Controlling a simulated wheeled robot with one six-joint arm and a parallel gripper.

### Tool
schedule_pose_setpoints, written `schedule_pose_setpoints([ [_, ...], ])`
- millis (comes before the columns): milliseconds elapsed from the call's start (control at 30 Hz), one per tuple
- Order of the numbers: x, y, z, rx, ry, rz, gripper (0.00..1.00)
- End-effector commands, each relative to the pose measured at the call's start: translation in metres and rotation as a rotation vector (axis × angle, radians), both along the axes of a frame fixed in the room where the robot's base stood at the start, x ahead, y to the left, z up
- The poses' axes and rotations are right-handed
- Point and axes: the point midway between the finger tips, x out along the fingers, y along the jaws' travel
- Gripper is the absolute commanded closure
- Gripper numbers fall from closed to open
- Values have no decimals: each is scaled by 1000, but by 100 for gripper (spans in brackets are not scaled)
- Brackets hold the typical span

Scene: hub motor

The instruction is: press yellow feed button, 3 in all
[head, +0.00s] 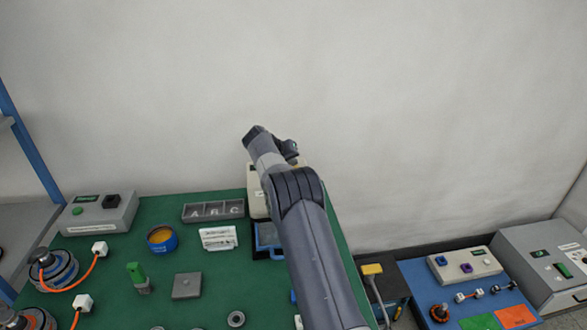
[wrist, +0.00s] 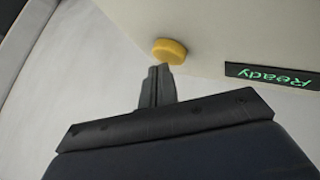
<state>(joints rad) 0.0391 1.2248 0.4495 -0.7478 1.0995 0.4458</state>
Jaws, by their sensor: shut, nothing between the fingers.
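The yellow feed button (wrist: 170,51) is a short round knob on a cream panel, at the top middle of the wrist view. A dark display (wrist: 272,76) with green letters reading "Ready" sits to its right. My gripper (wrist: 163,68) is shut and empty, with its fingertips right at the button's lower edge in the picture. I cannot tell whether they touch it. In the head view my arm hides most of the cream box (head: 256,190) at the back of the green table, and neither the button nor the fingertips can be made out.
The green table (head: 210,285) holds a grey tray marked A, B, C (head: 213,211), a blue cup (head: 161,239), a white card (head: 218,238) and a grey control box (head: 98,213). A blue bench (head: 425,285) stands to the right. A bare wall is behind.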

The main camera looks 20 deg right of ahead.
Motion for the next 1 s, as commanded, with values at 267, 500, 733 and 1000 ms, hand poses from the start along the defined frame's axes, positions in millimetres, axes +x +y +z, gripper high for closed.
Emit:
schedule_pose_setpoints([
  [267,0,0,-4,0,0,0,100],
  [500,0,0,-7,0,0,0,100],
  [733,0,0,-10,0,1,-1,100],
  [1000,0,0,-11,0,1,0,100],
])
